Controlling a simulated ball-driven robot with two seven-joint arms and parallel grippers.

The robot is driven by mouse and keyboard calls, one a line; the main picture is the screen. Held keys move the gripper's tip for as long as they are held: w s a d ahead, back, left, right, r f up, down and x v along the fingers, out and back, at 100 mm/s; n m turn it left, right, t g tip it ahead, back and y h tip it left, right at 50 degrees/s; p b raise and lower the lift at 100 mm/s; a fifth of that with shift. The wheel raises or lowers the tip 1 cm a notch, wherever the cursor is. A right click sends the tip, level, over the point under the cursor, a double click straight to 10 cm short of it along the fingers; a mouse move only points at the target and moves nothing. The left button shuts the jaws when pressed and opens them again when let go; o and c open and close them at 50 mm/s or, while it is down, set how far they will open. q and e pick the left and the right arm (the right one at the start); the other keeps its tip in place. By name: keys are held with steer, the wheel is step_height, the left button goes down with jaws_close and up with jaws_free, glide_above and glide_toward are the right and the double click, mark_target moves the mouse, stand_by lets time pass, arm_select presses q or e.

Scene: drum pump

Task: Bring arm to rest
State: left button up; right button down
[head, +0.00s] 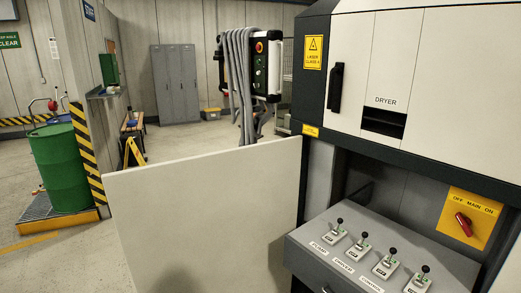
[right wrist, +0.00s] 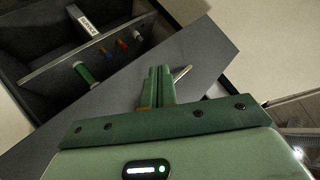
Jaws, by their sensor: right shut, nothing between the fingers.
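My right gripper (right wrist: 161,85) shows in the right wrist view. Its two green fingers are pressed together with nothing between them. It is over a dark grey panel edge (right wrist: 195,70), and I cannot tell whether it touches it. A thin pale rod (right wrist: 181,74) shows just beside the fingertips. Neither gripper is in the head view. A green drum (head: 60,165) stands at the far left there, with a small red part (head: 53,105) above its top.
A machine with a lever console (head: 360,250) and a red main switch (head: 463,224) fills the right. A pale panel (head: 205,220) stands in front. A pendant with cables (head: 262,62) hangs behind it. The wrist view shows a recess with small coloured parts (right wrist: 107,50) and a green-white cylinder (right wrist: 86,74).

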steer(key=s+f+n+g+b, duration=0.1)
steer(key=s+f+n+g, duration=0.3)
steer(key=s+f, duration=0.75)
steer(key=s+f+n+g, duration=0.35)
steer(key=s+f, duration=0.55)
steer(key=s, duration=0.5)
steer(key=s+d+f+n+g+b, duration=0.1)
steer(key=s+f+g, duration=0.1)
steer(key=s, duration=1)
steer(key=s+d+f+n+g, duration=0.2)
steer(key=s+f, duration=0.1)
steer(key=s, duration=1)
steer(key=shift+s+f+b, duration=0.15)
steer(key=shift+s+b, duration=0.15)
steer(key=shift+b, duration=0.1)
steer(key=shift+d, duration=0.1)
